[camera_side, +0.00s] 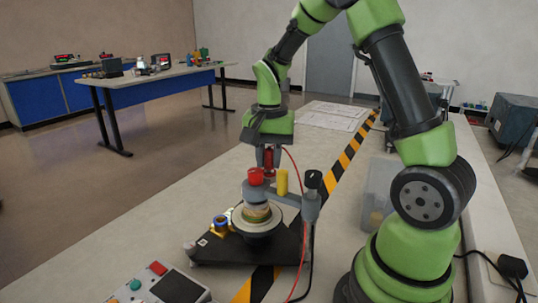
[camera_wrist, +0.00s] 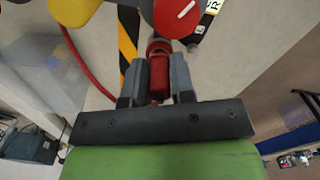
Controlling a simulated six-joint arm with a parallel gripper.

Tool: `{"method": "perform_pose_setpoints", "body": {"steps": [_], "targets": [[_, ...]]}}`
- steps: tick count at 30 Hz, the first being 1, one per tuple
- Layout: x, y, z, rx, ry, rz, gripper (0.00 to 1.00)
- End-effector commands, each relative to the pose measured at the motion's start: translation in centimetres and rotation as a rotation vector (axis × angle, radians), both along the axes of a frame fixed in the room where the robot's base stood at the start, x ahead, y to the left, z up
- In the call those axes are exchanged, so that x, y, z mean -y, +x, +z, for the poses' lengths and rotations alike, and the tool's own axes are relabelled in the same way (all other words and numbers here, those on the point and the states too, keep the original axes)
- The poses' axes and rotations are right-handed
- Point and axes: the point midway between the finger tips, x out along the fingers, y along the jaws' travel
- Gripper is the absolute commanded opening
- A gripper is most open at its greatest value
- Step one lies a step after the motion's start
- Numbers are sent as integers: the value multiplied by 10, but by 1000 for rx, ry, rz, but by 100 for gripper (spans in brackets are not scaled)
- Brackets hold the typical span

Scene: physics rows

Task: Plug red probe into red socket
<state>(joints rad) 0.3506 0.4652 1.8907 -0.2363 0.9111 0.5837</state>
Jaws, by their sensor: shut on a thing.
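My gripper (camera_side: 268,160) is shut on the red probe (camera_side: 268,163), which hangs roughly upright between the fingers. In the wrist view the probe (camera_wrist: 158,75) sits between the two dark fingers. In the side view a red round cap (camera_side: 256,176) stands on the grey fixture just below and slightly left of the probe; a gap seems to remain between them. I cannot tell which is the red socket.
A yellow cylinder (camera_side: 282,182) and a black-topped post (camera_side: 313,181) stand right of the red cap. A red cable (camera_side: 299,180) hangs beside them. The fixture stands on a black base (camera_side: 240,251). A control box (camera_side: 160,285) lies in front; a clear bin (camera_side: 379,190) stands right.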

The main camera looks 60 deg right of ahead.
Motion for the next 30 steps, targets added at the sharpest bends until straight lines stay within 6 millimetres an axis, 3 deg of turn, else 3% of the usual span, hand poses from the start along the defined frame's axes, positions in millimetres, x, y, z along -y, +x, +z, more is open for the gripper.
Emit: {"method": "perform_pose_setpoints", "body": {"steps": [16, 17, 20, 26, 28, 30], "targets": [[0, 0, -7, -1, 0, 0, 0], [0, 0, -7, 0, 0, 0, 30], [0, 0, -6, 0, 0, 0, 53], [0, 0, -6, 0, 0, 0, 53], [0, 0, -6, 0, 0, 0, 66], [0, 0, -6, 0, 0, 0, 66]]}}
